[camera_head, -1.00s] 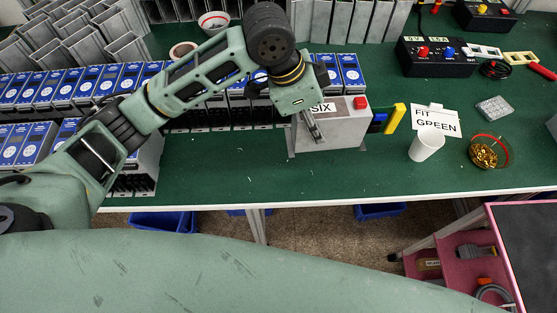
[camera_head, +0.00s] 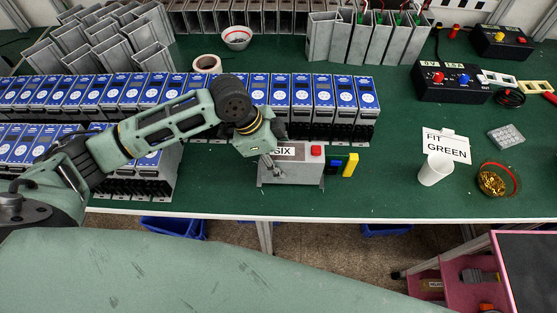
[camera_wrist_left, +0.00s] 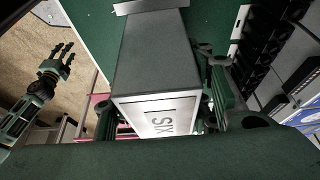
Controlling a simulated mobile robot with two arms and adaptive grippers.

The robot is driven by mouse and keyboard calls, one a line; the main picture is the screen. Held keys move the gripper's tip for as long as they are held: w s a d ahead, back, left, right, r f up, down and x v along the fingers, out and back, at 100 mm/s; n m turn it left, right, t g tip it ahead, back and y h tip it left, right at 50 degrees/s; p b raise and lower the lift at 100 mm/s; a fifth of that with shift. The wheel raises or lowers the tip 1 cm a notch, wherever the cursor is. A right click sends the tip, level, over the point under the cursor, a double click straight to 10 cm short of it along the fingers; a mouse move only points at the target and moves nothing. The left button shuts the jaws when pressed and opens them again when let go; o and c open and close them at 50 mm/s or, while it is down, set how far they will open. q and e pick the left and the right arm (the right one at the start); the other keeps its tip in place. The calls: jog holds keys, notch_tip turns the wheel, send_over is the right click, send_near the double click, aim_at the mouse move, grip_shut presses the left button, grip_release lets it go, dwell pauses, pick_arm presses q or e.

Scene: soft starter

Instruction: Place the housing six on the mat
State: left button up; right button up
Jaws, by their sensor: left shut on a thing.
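My right gripper (camera_wrist_left: 58,65) shows only in the left wrist view, fingers spread, empty.
Rows of blue-fronted units (camera_head: 150,90) stand behind and left of the housing. A white cup (camera_head: 435,170), a "FIT GREEN" card (camera_head: 446,147) and a bowl of brass parts (camera_head: 497,181) are at the right.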

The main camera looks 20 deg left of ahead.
pick_arm(q)
jog(key=shift+f, duration=0.95)
jog(key=shift+f, duration=0.1)
jog(key=o, duration=1.5)
jog(key=shift+a+r, duration=0.1)
jog(key=shift+r, duration=0.15)
jog(key=b+v, duration=0.1)
jog(key=v, duration=0.9)
jog(key=shift+s+a+r, duration=0.1)
jog(key=shift+a+r, duration=0.05)
jog(key=shift+r, duration=0.1)
jog(key=shift+s+a+r, duration=0.1)
jog(key=shift+a+r, duration=0.05)
jog(key=shift+r, duration=0.35)
